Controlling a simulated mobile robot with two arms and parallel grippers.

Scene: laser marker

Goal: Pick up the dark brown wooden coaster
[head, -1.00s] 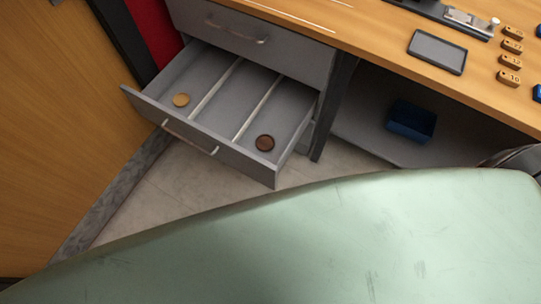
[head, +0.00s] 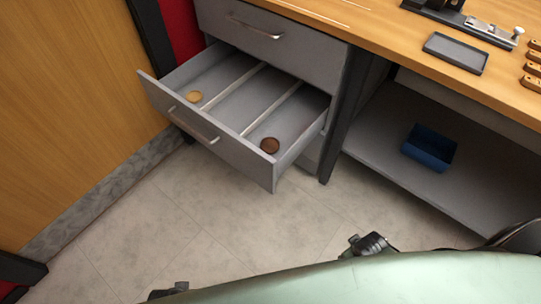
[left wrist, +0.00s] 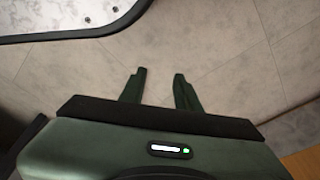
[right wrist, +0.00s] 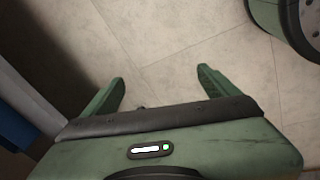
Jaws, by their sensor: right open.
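The dark brown wooden coaster (head: 270,146) lies in the right compartment of the open grey drawer (head: 222,148), near the drawer's front. A light tan coaster (head: 194,97) lies in the left compartment. In the left wrist view my left gripper (left wrist: 160,75) points at the floor, its two fingers apart with nothing between them. In the right wrist view my right gripper (right wrist: 160,80) is open and empty above the floor.
A wooden worktop (head: 385,35) with a dark grey tray (head: 455,53) is above and right of the drawer. A blue bin (head: 429,148) sits on the shelf below. A closed drawer (head: 270,40) is above the open one. Tiled floor (head: 210,220) is clear in front.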

